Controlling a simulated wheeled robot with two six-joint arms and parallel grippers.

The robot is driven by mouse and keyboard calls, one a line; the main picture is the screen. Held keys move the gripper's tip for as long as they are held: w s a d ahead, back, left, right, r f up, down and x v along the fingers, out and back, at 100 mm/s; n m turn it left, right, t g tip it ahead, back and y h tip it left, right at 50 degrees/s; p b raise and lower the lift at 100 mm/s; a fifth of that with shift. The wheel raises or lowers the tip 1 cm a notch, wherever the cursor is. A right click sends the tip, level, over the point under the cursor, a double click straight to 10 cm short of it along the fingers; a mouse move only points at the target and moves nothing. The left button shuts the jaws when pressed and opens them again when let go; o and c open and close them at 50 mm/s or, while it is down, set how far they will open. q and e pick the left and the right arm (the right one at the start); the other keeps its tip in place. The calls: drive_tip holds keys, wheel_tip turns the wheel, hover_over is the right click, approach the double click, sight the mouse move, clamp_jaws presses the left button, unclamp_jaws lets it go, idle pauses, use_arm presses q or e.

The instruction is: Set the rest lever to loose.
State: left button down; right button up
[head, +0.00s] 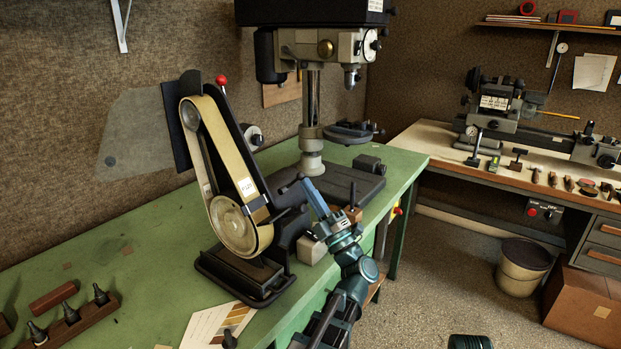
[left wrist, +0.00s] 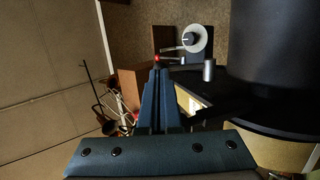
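The belt grinder (head: 235,190) stands on the green bench, with a tan belt and a label. A small dark lever with a round knob (head: 284,190) sticks out at its right side, by the dark work rest; I cannot read its setting. My left gripper (head: 304,181) is close to the right of this knob, its blue fingers pointing up and left. In the left wrist view its fingers (left wrist: 158,72) lie together, with nothing visibly held. Beyond them show a red ball (left wrist: 157,58) and a pale disc (left wrist: 190,39). My right gripper is not in view.
A drill press (head: 312,110) stands behind the gripper. A sample card (head: 215,326) and a rack of dark-tipped tools (head: 70,318) lie at the front left. Bare bench lies left of the grinder.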

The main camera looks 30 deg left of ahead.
use_arm(q)
drive_tip(key=r+h+p, duration=0.1)
drive_tip(key=p, duration=0.1)
drive_tip(key=a+r+n+g+h+p, duration=0.1)
drive_tip(key=p, duration=0.2)
drive_tip(key=a+r+g+p, duration=0.1)
drive_tip(key=p, duration=0.1)
drive_tip(key=shift+w+a+r+h, duration=0.1)
drive_tip(key=shift+r+h, duration=0.2)
drive_tip(key=shift+h, duration=0.1)
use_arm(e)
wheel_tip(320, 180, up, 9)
use_arm(q)
drive_tip(key=shift+r, duration=0.15)
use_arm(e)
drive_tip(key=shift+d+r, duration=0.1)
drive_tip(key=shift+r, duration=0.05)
